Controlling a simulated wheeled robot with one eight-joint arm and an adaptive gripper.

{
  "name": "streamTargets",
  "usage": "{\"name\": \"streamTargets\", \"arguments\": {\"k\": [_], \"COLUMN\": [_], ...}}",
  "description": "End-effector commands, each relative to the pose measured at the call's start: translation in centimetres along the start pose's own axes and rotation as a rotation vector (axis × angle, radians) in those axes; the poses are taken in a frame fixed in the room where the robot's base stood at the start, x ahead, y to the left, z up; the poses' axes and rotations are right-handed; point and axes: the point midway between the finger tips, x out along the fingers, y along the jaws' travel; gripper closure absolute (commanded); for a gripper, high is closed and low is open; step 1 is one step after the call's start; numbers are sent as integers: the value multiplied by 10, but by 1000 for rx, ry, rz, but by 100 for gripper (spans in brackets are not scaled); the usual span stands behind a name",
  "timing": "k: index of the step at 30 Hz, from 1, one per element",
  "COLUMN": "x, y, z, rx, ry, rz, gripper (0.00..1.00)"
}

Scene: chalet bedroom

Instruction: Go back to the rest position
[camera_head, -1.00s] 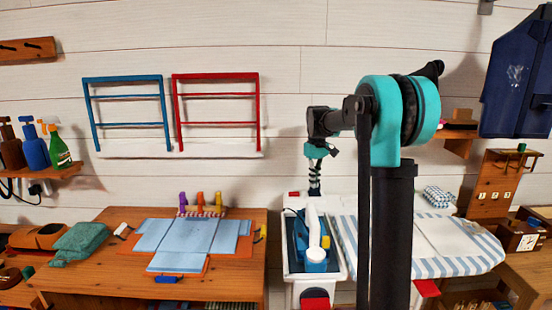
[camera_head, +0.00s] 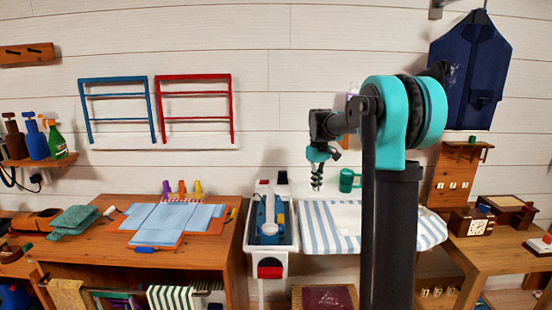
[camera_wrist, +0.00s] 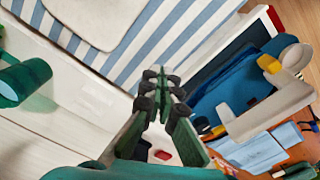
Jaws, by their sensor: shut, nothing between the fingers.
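My gripper (camera_head: 317,180) hangs downward in the head view, in front of the white wall and above the far edge of the ironing board. Its fingers are closed together and empty. In the wrist view, my gripper (camera_wrist: 162,88) shows its fingertips meeting in the middle, with the white surface and striped cover (camera_wrist: 165,40) beyond them. The fingers are apart from everything around them. My arm stands upright at the right of centre in the head view and hides part of the wall and board.
The striped ironing board (camera_head: 330,238) lies below the gripper, with a green mug (camera_head: 348,181) behind it. A blue iron (camera_head: 270,218) sits in a white stand at its left. A wooden table (camera_head: 110,252) holds blue folded cloth (camera_head: 172,222). Another wooden table (camera_head: 485,255) stands at right.

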Motion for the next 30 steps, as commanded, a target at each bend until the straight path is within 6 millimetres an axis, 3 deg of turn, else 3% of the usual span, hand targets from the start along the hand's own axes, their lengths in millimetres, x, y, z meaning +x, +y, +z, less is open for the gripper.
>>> {"name": "streamTargets", "arguments": {"k": [11, 17, 20, 30], "x": [17, 36, 52, 132], "y": [-14, -29, -41, -99], "z": [41, 82, 113, 249], "rx": [72, 141, 192, 405], "ry": [47, 93, 127, 278], "rz": [20, 37, 48, 81], "gripper": [100, 100, 100, 100]}}
